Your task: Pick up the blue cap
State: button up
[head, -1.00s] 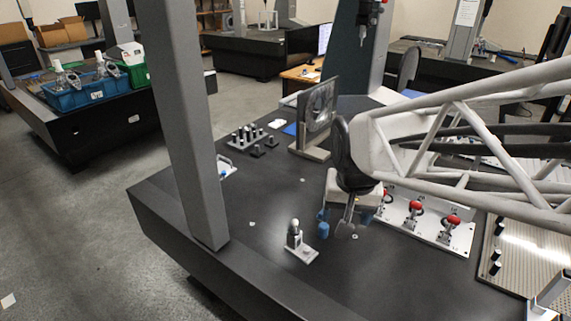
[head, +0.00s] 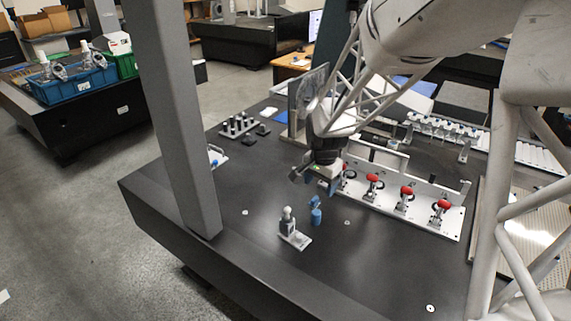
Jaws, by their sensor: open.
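The blue cap (head: 316,216) appears as a small upright blue piece on the dark table, just right of a small grey stand with a light rounded top (head: 289,228). My gripper (head: 316,184) is open, with its fingers spread and pointing down. In the picture it is just above the blue piece and apart from it. Nothing shows between the fingers. I cannot tell the exact height of the fingers over the table.
A white fixture plate with red-handled clamps (head: 405,203) is right of my gripper. A rack of dark pegs (head: 238,128) stands at the back left. A grey column (head: 178,120) rises at the left. The table front is mostly clear.

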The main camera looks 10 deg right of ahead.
aim_at(316, 212)
jog(key=w+d+f+m, duration=0.1)
jog(key=w+f, duration=0.2)
jog(key=f, duration=0.2)
jog(key=w+d+f+m, duration=0.1)
jog(key=w+f+m, duration=0.1)
jog(key=f, duration=0.4)
jog(key=w+d+f+m, duration=0.1)
jog(key=w+f, duration=0.4)
jog(key=shift+f+m+g, duration=0.15)
jog(key=shift+m+g, duration=0.25)
jog(key=shift+f, duration=1.3)
jog(key=shift+s+f, duration=0.1)
jog(key=shift+f, duration=2.5)
jog(key=c, duration=1)
